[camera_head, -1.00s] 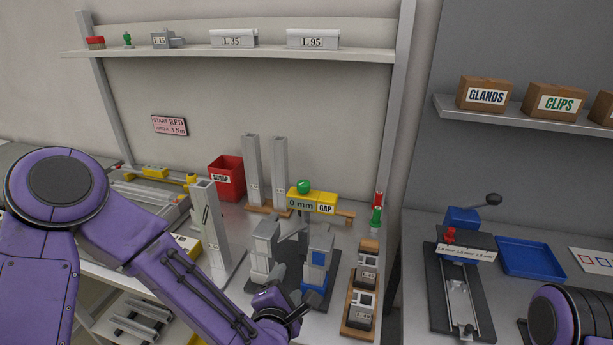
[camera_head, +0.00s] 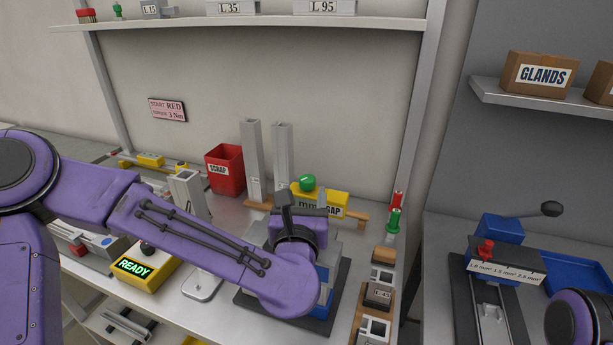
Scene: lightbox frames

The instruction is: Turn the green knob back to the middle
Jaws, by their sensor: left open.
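The green knob (camera_head: 307,183) sits on top of the yellow gap box (camera_head: 332,200) at the back of the bench. A dark mark shows on the knob's face, but its exact angle is too small to read. My left gripper (camera_head: 303,203) is open, just in front of the knob and the box, with its two fingers apart and pointing away from me. I cannot tell whether a finger touches the knob. The gripper covers part of the box's display and label. Only part of my right arm shows at the lower right; its gripper is out of view.
Two grey upright profiles (camera_head: 282,160) and a red scrap bin (camera_head: 225,170) stand left of the box. Red and green handled tools (camera_head: 394,220) stand to its right. My left arm covers much of the grey and blue fixture. A yellow READY unit (camera_head: 146,266) sits left.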

